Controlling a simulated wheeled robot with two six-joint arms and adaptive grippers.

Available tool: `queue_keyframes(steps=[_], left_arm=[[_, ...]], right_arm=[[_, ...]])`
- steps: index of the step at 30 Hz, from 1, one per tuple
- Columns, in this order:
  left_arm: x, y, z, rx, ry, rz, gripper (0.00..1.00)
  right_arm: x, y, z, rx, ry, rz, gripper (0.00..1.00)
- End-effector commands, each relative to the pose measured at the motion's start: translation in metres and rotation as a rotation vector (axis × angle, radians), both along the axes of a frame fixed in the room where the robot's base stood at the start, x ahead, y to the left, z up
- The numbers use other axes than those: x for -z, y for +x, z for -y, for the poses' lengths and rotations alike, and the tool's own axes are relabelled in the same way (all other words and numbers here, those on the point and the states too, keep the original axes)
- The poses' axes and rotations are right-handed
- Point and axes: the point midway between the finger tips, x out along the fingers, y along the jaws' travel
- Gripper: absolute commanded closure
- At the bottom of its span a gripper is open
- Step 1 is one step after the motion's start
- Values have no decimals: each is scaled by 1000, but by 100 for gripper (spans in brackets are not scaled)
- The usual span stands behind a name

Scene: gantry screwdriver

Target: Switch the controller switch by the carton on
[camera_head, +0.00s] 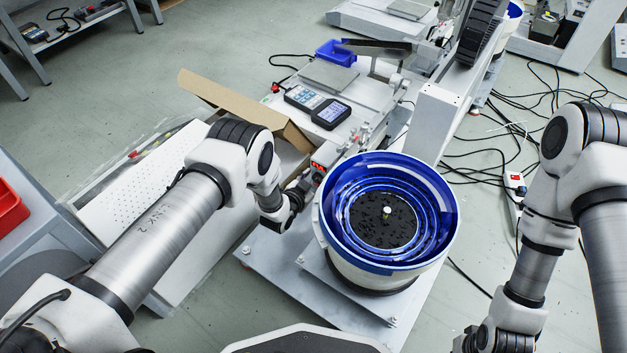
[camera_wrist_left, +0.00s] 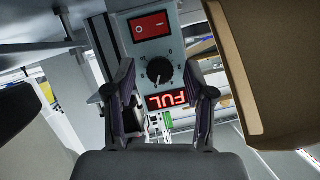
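The controller (camera_head: 322,158) is a small grey box between the open carton (camera_head: 235,105) and the blue-rimmed bowl. In the left wrist view its face shows a red rocker switch (camera_wrist_left: 151,27) with a circle and a bar mark, a black knob (camera_wrist_left: 160,70) and a lit red display (camera_wrist_left: 174,99). My left gripper (camera_head: 300,188) is close to the controller. In the left wrist view its fingers (camera_wrist_left: 163,85) are apart and empty, framing the knob and display, with the switch above. My right gripper (camera_head: 478,342) is at the bottom edge, mostly cut off.
The white vibratory bowl (camera_head: 335,235) with blue inside stands right beside my left gripper. The carton's brown flap (camera_wrist_left: 234,60) is close on the right in the left wrist view. A handheld device (camera_head: 330,114) lies behind the controller. Cables (camera_head: 500,140) cover the floor at right.

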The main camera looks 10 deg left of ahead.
Motion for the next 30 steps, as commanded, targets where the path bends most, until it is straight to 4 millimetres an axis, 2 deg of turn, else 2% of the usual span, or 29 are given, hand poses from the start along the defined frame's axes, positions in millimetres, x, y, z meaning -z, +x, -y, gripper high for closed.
queue_keyframes(steps=[5,8,11,18,22,30], left_arm=[[0,-1,0,0,0,0,46],[-3,-8,-2,0,0,-1,46],[-10,-23,-7,0,0,-3,46],[-32,-79,-23,-1,0,-4,46],[-41,-100,-29,0,0,-2,46],[-44,-108,-30,0,0,1,46]], right_arm=[[0,0,0,0,0,0,100],[0,0,0,0,0,0,100],[0,0,0,0,0,0,100],[0,0,0,0,0,0,100],[0,0,0,0,0,0,100],[0,0,0,0,0,0,100]])
